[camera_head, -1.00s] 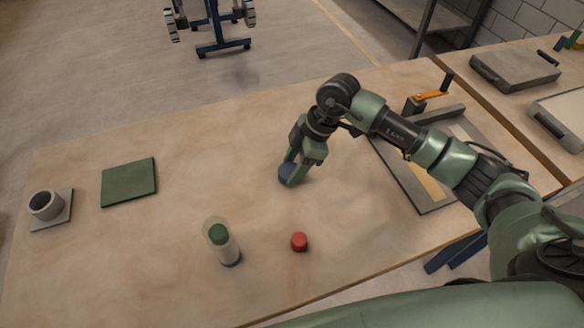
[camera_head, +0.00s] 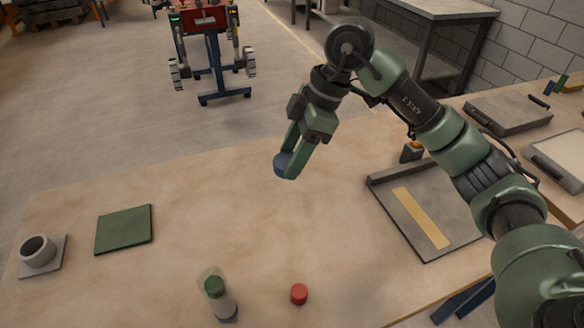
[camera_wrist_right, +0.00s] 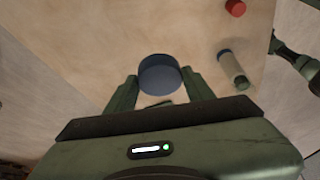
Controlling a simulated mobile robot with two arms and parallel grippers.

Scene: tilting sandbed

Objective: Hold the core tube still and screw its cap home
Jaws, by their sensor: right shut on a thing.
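The core tube (camera_head: 216,296) is a clear, pale cylinder with green inside and a blue foot, standing on the bench near the lower edge of the head view. It also shows in the right wrist view (camera_wrist_right: 233,70). My right gripper (camera_head: 287,166) is shut on a round blue cap (camera_head: 281,164), held above the bench. The wrist view shows the cap (camera_wrist_right: 159,74) between the two green fingers. A red cap (camera_head: 299,294) sits on the bench right of the tube. What looks like my left gripper (camera_wrist_right: 279,45) shows at the wrist view's right edge; its fingers are unclear.
A green mat (camera_head: 123,230) and a grey cup on a plate (camera_head: 38,252) lie to the left. A framed tray (camera_head: 420,215) with a yellow strip lies at the right, under my right arm. The bench middle is clear.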

